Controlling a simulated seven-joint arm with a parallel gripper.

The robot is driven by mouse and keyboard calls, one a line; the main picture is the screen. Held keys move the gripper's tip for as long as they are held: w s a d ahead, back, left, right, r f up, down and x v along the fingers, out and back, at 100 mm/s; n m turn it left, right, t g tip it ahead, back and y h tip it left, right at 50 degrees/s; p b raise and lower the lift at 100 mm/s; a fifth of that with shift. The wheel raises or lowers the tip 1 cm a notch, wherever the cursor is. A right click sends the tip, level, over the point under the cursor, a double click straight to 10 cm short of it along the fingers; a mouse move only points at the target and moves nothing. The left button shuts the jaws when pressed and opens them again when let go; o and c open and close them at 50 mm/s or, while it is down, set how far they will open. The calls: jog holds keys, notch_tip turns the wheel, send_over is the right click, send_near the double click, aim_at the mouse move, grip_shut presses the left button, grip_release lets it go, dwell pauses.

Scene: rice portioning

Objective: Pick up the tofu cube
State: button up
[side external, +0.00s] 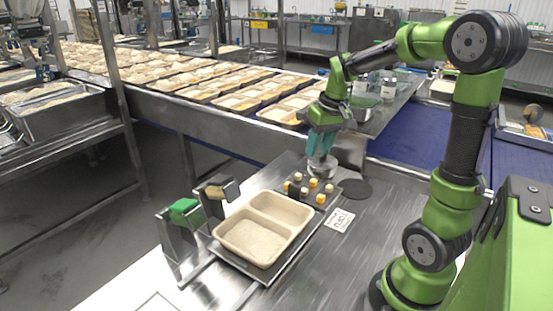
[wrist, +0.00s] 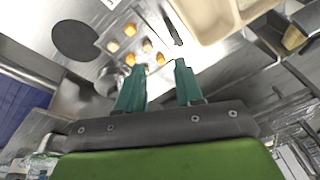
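My gripper (side external: 320,156) points down above and behind the tray in the side view. In the wrist view my gripper (wrist: 160,66) has its teal fingers apart with nothing held between them. An orange piece (wrist: 160,58) shows in the gap beyond the fingertips, and the fingers may hide other pieces.
A beige two-compartment food tray (side external: 291,207), with rice-like filling in the front compartment, stands left of the pieces. Green (side external: 184,206) and tan (side external: 217,190) topped holders stand beside it. A dark disc (side external: 355,189) and printed label (side external: 340,220) lie at right. Filled trays line the conveyor behind.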

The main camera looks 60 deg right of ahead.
jog(key=n+g, duration=0.2)
send_over(332, 187)
jog(key=a, duration=0.3)
notch_tip(332, 187, down, 3)
jog(key=d+n, duration=0.3)
jog(key=n, duration=0.1)
jog(key=shift+g, duration=0.3)
notch_tip(332, 187, down, 16)
jog(key=shift+r, duration=0.15)
grip_shut()
